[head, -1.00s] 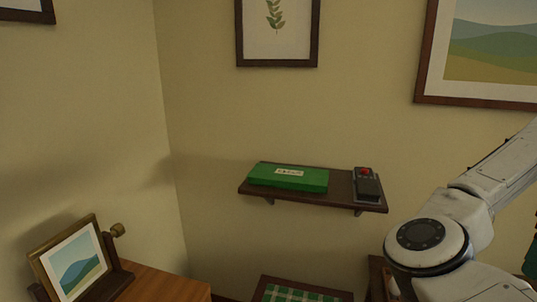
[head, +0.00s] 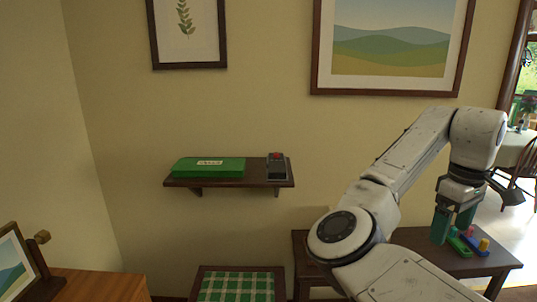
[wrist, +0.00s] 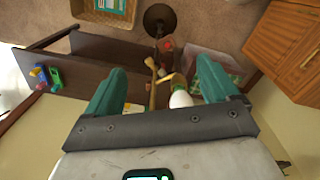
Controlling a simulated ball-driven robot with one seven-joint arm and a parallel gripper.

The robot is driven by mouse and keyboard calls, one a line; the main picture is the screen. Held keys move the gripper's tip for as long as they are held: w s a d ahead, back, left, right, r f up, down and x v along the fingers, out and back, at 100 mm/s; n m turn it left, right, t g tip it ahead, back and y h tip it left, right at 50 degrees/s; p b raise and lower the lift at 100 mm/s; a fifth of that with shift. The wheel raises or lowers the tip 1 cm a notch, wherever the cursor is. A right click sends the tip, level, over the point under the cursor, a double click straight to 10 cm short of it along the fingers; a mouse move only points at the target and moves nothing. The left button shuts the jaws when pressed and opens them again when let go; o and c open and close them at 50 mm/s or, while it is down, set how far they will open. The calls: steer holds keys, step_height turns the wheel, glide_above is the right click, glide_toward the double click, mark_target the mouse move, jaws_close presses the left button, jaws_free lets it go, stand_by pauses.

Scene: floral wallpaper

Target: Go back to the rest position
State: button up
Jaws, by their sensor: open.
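My gripper (head: 453,227) is on the right of the head view, at the end of my raised, bent white arm. Its teal fingers point down, above or in front of the dark wooden table (head: 420,262); I cannot tell the exact gap. In the wrist view my gripper (wrist: 161,66) has its two fingers spread wide apart. Nothing is clasped between them. A yellow handle-like thing and a white rounded thing (wrist: 181,98) show beyond the space between the fingers; what they are is unclear.
A green toy with coloured pieces (head: 472,243) lies on the table near the fingers. A wall shelf (head: 228,183) holds a green case (head: 208,168) and a dark device with a red button (head: 277,166). A green checked stool (head: 238,286) stands below. An opening is at right.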

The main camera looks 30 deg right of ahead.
steer(key=s+a+f+t+h, duration=0.1)
steer(key=a+f+h, duration=0.3)
steer(key=f, duration=0.7)
steer(key=s+a+f+h, duration=0.1)
steer(key=a+f, duration=0.4)
steer(key=f, duration=0.6)
steer(key=s+a+f+y, duration=0.1)
steer(key=s+a+f, duration=0.2)
steer(key=a, duration=0.4)
steer(key=s+a+f+y, duration=0.2)
steer(key=s+a+f, duration=0.2)
steer(key=a, duration=0.3)
steer(key=s+a+f+n+y, duration=0.1)
steer(key=s+a+f, duration=0.3)
steer(key=a, duration=0.4)
steer(key=shift+f+y, duration=0.5)
steer(key=shift+f, duration=0.25)
